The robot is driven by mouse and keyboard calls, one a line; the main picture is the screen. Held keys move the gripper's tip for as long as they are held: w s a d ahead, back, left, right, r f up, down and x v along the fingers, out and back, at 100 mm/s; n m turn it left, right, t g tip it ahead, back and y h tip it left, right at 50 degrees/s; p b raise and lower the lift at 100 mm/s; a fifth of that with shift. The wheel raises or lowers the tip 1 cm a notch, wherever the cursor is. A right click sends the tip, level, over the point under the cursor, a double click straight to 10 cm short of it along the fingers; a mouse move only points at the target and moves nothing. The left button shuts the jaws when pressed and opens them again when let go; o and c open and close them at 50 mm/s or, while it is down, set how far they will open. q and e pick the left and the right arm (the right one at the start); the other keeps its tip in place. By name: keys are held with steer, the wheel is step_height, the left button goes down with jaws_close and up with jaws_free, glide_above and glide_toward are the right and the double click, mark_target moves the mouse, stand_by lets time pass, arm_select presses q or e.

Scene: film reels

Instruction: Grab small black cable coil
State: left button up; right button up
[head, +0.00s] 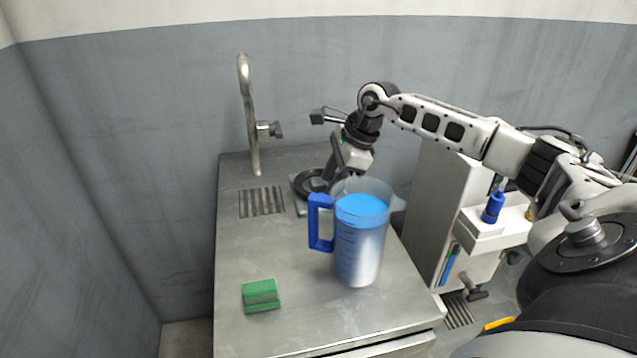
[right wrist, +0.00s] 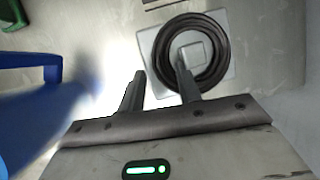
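The small black cable coil (head: 309,182) lies on the metal counter behind the blue pitcher, and the pitcher and my right arm hide part of it. In the right wrist view the coil (right wrist: 224,52) is a dark ring around a pale square piece on a light square plate. My right gripper (right wrist: 160,82) is open, its two fingers spread apart. The right fingertip overlaps the coil's lower left part in that view; I cannot tell if it touches. The left finger is outside the coil, to its left. My left gripper is not in view.
The pitcher (head: 357,245) with a blue handle stands close in front of my right gripper. A green sponge (head: 261,295) lies at the counter's front left. A tall faucet (head: 250,115) rises at the back.

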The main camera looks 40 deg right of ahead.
mark_target(298, 181)
steer(key=shift+x, duration=2)
steer(key=shift+s+d, duration=0.1)
jaws_close()
steer(key=shift+r, duration=0.15)
